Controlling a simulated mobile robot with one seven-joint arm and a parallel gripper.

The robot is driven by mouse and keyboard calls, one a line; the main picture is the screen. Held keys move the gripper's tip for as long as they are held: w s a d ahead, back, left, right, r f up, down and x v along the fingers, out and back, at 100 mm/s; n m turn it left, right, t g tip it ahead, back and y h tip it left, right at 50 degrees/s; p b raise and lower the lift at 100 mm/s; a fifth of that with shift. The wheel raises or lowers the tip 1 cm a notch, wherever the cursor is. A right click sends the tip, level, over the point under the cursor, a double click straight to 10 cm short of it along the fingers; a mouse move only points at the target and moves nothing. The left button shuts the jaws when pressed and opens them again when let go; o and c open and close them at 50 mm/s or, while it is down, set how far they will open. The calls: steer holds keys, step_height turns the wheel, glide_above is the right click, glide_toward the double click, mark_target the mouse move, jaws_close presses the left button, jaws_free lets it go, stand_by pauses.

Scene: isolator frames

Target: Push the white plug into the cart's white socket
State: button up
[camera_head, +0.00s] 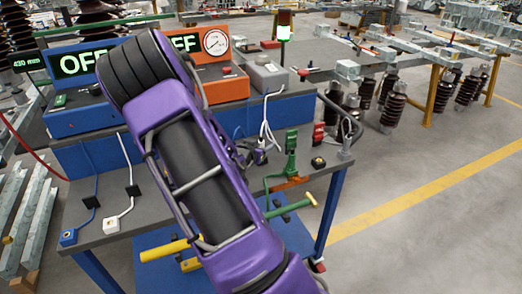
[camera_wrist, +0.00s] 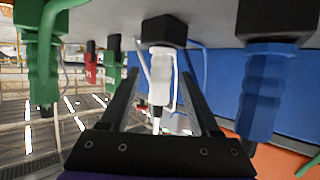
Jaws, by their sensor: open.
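The white plug (camera_wrist: 160,72) shows in the wrist view, with a black block at its upper end and a dark tip at its lower end. My gripper (camera_wrist: 160,88) is open, its two dark fingers either side of the plug, with visible gaps; I cannot tell how deep the plug sits between them. A small white block (camera_head: 111,226), apparently the white socket, sits at the cart's front edge with a white cable running to a black piece. My gripper is well right of it.
A blue plug (camera_wrist: 262,95) is right of my gripper in the wrist view, a green plug (camera_wrist: 44,70) left. Blue and orange (camera_head: 235,86) devices reading OFF stand along the cart's back. A small blue block (camera_head: 69,237) sits left of the white one. Yellow and green handles lie below.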

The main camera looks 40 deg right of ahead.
jaws_close()
stand_by(0.4)
step_height(320, 180, up, 10)
steer(key=p, duration=0.2)
steer(key=shift+p, duration=0.35)
steer(key=shift+a, duration=0.1)
